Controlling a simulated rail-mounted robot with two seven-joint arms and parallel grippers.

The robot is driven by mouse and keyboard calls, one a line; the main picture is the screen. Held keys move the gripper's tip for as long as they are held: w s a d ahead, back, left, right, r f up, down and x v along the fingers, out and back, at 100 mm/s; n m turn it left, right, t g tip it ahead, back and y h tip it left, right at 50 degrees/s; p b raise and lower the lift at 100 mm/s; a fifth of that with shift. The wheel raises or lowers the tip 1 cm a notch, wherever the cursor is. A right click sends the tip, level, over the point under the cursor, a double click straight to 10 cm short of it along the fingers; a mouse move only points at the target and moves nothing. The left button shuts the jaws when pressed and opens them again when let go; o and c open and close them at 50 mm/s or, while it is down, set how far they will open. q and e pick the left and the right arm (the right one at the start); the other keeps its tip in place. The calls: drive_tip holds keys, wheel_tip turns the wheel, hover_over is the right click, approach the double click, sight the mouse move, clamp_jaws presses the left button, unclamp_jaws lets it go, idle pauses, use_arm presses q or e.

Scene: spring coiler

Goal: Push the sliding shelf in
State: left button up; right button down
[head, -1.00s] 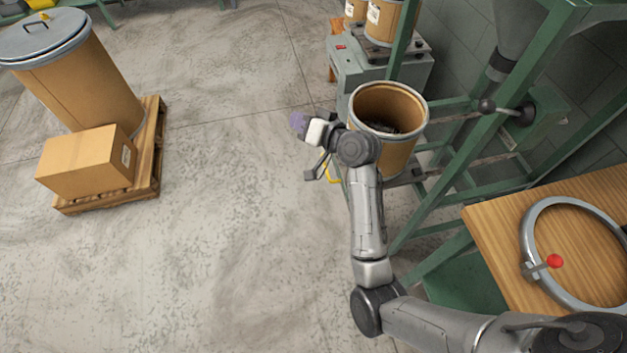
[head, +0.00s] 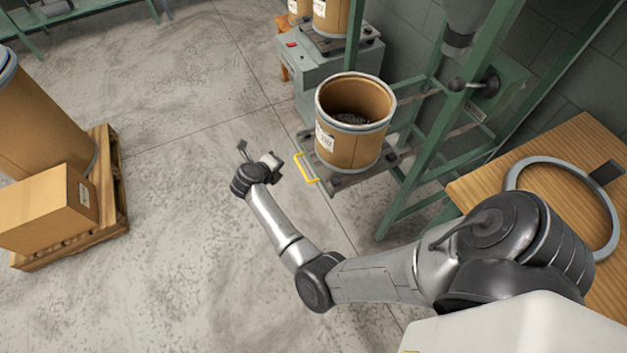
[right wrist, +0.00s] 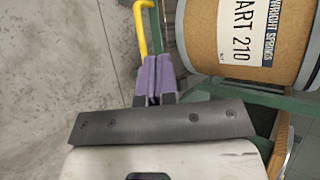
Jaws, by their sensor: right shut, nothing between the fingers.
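The sliding shelf (head: 340,180) is a low grey metal platform sticking out of the green frame, with a yellow handle (head: 306,168) on its front edge. A brown open drum (head: 348,143) with dark contents stands upright on it. My right gripper (head: 272,163) is just left of the handle, apart from it in the head view, its fingertips hidden. In the right wrist view its purple fingers (right wrist: 154,78) are shut and empty. The yellow handle (right wrist: 143,28) lies just beyond them; I cannot tell whether they touch. My left gripper is not in view.
The green frame (head: 421,166) stands right of the shelf. A grey machine (head: 345,68) with drums stands behind. A wooden table (head: 482,185) with a metal ring is at the right. A pallet (head: 113,190) with a box (head: 45,210) is at the left; the floor between is clear.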

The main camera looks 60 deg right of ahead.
drive_tip(key=s+a+f+m+g+y, duration=0.2)
drive_tip(key=s+a+m+g+y, duration=0.1)
drive_tip(key=s+g, duration=0.35)
drive_tip(key=b, duration=0.3)
approach(330, 182)
drive_tip(key=shift+t, duration=0.35)
drive_tip(key=x, duration=0.5)
drive_tip(key=shift+s+a+f, duration=0.2)
drive_tip(key=shift+a+f, duration=0.15)
drive_tip(key=shift+s+d, duration=0.5)
drive_tip(key=shift+d, duration=0.25)
